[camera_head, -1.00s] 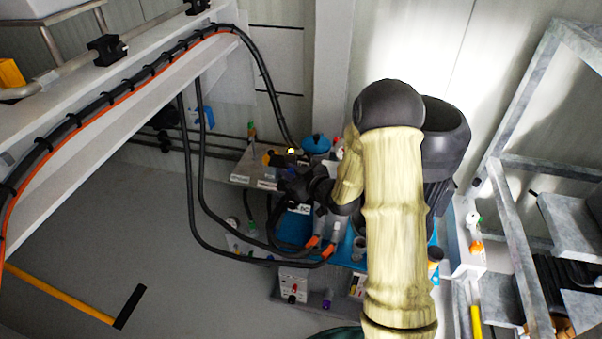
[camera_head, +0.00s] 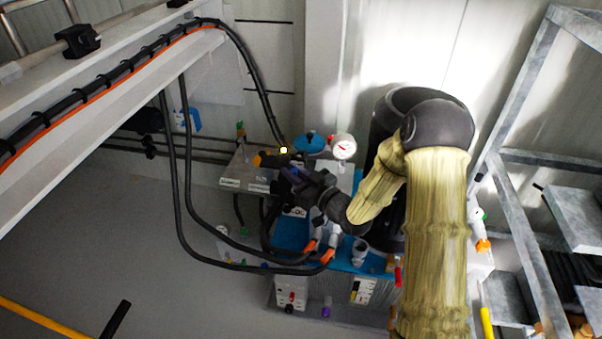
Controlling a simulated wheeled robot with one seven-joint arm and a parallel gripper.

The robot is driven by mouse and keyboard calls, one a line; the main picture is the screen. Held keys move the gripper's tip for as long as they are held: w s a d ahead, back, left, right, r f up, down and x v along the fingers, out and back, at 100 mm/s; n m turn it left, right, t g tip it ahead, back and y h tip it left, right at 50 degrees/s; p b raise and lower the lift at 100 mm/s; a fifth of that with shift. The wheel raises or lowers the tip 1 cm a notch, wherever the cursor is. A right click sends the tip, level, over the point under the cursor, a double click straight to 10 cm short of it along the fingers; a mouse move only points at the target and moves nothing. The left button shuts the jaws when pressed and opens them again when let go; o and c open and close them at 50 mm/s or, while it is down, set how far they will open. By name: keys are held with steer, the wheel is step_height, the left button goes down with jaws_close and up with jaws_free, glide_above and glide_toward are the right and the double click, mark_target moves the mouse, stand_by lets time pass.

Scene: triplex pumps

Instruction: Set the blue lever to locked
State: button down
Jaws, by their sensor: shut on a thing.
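My gripper (camera_head: 286,178) is at the end of my arm, over the pump in the middle of the view, and its jaws are shut. A small dark-blue piece, which looks like the blue lever (camera_head: 292,172), shows right at the jaws. Most of it is hidden by the black fingers, so its exact angle and its locked mark cannot be read. A grey plate with white labels (camera_head: 232,182) lies just left of the jaws.
A round blue cap (camera_head: 309,142) and a white gauge (camera_head: 343,147) stand just behind the gripper. Black hoses (camera_head: 188,215) with orange ends hang at the left and front. A grey metal frame (camera_head: 522,215) stands at the right. The left floor is mostly open.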

steer(key=shift+f, duration=0.1)
stand_by(0.3)
steer(key=c, duration=1.4)
jaws_free()
steer(key=shift+d, duration=0.1)
